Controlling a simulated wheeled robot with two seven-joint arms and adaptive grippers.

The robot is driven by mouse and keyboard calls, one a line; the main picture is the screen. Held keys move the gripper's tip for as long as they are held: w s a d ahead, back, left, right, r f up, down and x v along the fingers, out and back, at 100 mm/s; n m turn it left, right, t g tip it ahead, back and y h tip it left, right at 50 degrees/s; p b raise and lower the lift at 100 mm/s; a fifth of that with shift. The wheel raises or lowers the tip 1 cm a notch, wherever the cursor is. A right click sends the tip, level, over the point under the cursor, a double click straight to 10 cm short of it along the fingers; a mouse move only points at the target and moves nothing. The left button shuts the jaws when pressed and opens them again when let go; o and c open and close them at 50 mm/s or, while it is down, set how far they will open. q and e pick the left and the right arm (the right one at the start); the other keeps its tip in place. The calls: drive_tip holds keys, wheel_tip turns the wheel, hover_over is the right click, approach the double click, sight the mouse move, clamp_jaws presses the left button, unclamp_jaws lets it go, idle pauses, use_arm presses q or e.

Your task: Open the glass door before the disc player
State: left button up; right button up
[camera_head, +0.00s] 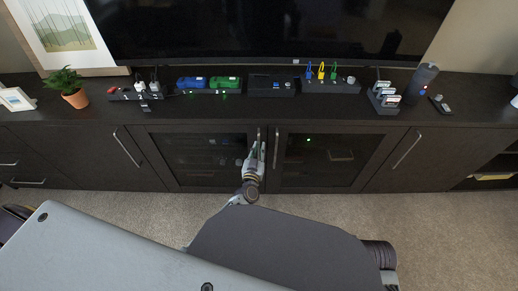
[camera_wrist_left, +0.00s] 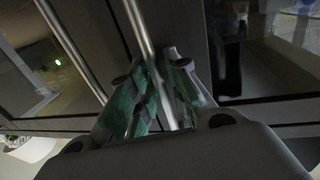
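The cabinet has a left glass door (camera_head: 205,172) and a right glass door (camera_head: 318,176), both looking closed. Their upright bar handles stand side by side at the middle: the left door's handle (camera_head: 258,136) and the right door's handle (camera_head: 276,148). My left gripper (camera_head: 255,152) is at the left door's handle and hides its lower part. In the left wrist view, that handle (camera_wrist_left: 138,32) runs between the green-padded fingers (camera_wrist_left: 160,88), which look shut on it. The other handle (camera_wrist_left: 72,48) is apart from them. Dim equipment shows behind the glass; I cannot identify the disc player. My right gripper is not in view.
The cabinet top (camera_head: 230,115) carries a potted plant (camera_head: 68,87), several small devices and a dark speaker-like box (camera_head: 421,82), below a large screen (camera_head: 270,30). Solid doors flank the glass ones. Carpet (camera_head: 440,235) lies clear in front on the right.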

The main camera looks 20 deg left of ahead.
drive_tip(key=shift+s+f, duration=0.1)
use_arm(q)
drive_tip(key=c, duration=0.4)
drive_tip(key=shift+s, duration=0.1)
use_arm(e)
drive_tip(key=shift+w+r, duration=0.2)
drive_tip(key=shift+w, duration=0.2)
